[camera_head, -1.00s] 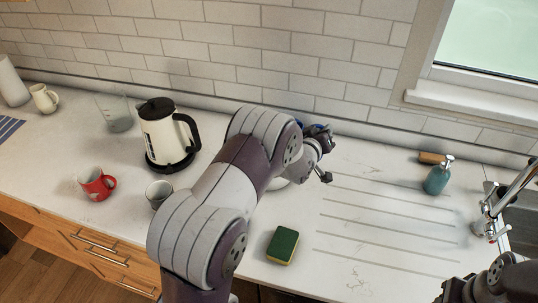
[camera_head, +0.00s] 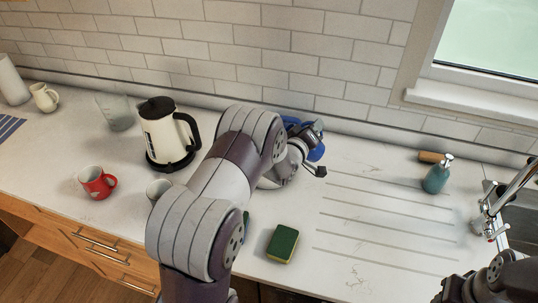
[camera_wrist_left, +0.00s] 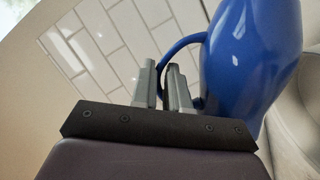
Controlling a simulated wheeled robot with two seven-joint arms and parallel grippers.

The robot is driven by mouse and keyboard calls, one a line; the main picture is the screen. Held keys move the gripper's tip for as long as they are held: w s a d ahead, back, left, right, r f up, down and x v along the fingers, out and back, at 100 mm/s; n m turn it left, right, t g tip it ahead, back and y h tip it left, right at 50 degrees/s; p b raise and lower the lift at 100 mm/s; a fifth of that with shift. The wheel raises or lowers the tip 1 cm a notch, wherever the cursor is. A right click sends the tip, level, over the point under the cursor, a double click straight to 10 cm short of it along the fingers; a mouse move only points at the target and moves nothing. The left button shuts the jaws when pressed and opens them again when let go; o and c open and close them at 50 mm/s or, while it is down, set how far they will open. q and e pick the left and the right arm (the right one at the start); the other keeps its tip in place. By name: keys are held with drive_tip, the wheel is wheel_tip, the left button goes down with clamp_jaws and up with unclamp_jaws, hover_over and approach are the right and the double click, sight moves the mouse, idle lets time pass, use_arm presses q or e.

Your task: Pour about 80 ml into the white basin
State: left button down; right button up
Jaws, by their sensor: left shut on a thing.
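My left gripper (camera_head: 308,136) is shut on the handle of a glossy blue jug (camera_head: 317,153), in the middle of the counter in the head view. In the left wrist view the fingers (camera_wrist_left: 166,85) close on the handle beside the jug's blue body (camera_wrist_left: 250,60). The jug's mouth and contents are hidden, and I see no stream of liquid. A strip of the pale basin (camera_head: 270,184) shows beneath my left forearm, which hides most of it. My right gripper (camera_head: 456,291) is dark and partly cut off at the lower right; its jaws are unclear.
A cream kettle (camera_head: 160,130), clear beaker (camera_head: 116,112), red mug (camera_head: 97,183) and grey cup (camera_head: 157,188) stand left of my arm. A green sponge (camera_head: 283,244) lies in front. A teal soap bottle (camera_head: 438,175) and tap (camera_head: 505,205) are right. The grooved drainer between is clear.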

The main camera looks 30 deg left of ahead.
use_arm(q)
drive_tip(key=shift+s+a+n+t+b, duration=0.2)
drive_tip(key=shift+a+n+t, duration=0.05)
drive_tip(key=shift+a+n, duration=0.3)
drive_tip(key=shift+s+a+n+t+b, duration=0.15)
drive_tip(key=shift+a+n+t, duration=0.1)
drive_tip(key=shift+a+n, duration=0.3)
idle(1.8)
drive_tip(key=shift+d+r, duration=0.15)
drive_tip(key=shift+d, duration=0.15)
drive_tip(key=d+m+g, duration=0.1)
drive_tip(key=w+d+m, duration=0.1)
drive_tip(key=m, duration=0.1)
drive_tip(key=shift+w+d+m+g+p, duration=0.1)
drive_tip(key=shift+d+m+g+p, duration=0.2)
drive_tip(key=shift+d+g+p, duration=0.1)
drive_tip(key=shift+w+d+f+m+y+b, duration=0.15)
drive_tip(key=shift+d+f+m+y+b, duration=0.25)
drive_tip(key=shift+d+f+m, duration=0.15)
drive_tip(key=shift+w+g, duration=0.1)
drive_tip(key=shift+g, duration=0.2)
drive_tip(key=shift+d+m, duration=0.1)
drive_tip(key=shift+m, duration=0.15)
